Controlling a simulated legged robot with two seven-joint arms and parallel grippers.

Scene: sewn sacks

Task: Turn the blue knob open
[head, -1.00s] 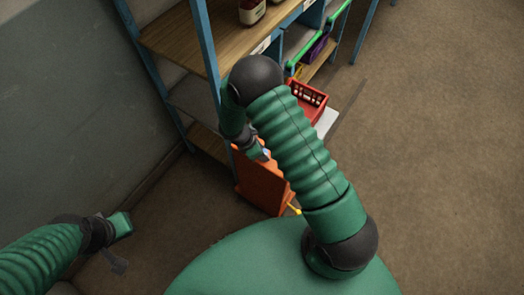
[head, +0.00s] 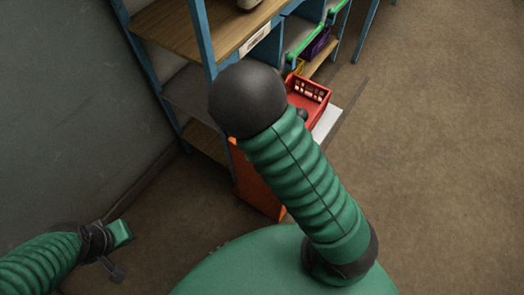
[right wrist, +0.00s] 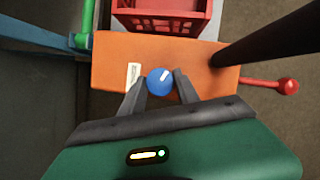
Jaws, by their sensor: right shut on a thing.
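The blue knob (right wrist: 160,81) sits on the face of an orange box (right wrist: 108,62) in the right wrist view. A white mark on the knob points up and slightly right. My right gripper (right wrist: 160,84) has one finger on each side of the knob and is shut on it. In the head view the orange box (head: 258,188) is partly covered by my right arm, which hides the right gripper and the knob. My left gripper (head: 119,252) hangs at the lower left, far from the box; its jaw gap is unclear.
A red crate (head: 309,100) stands beyond the box and also shows in the right wrist view (right wrist: 160,18). A red ball-ended lever (right wrist: 287,86) sticks out right of the box. A blue-framed shelf (head: 205,40) stands behind. The floor at right is clear.

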